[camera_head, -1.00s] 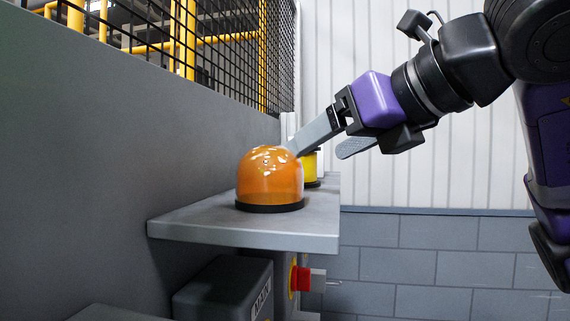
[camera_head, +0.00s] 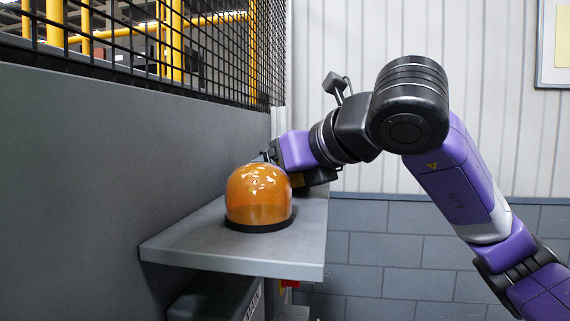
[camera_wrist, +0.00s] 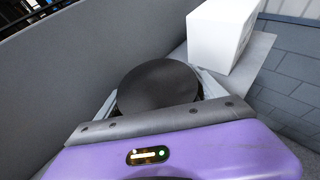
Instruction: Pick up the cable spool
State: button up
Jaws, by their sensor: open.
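The cable spool (camera_wrist: 158,78) shows in the wrist view as a round black disc, its top face seen from close above. My gripper (camera_wrist: 157,90) is open, with one pale finger on each side of the spool. I cannot tell whether the fingers touch it. In the head view my gripper is low over the far part of the grey shelf (camera_head: 228,258), and its fingers are hidden behind the orange dome. The spool is hidden there too.
The orange dome lamp (camera_head: 258,195) on a black base stands on the shelf in front of my gripper. A white box (camera_wrist: 222,35) stands beyond the spool. A grey wall (camera_head: 100,160) with black mesh (camera_head: 215,50) runs along the left.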

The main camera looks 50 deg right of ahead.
grip_shut()
dwell(0.3)
jog(key=shift+r, duration=0.1)
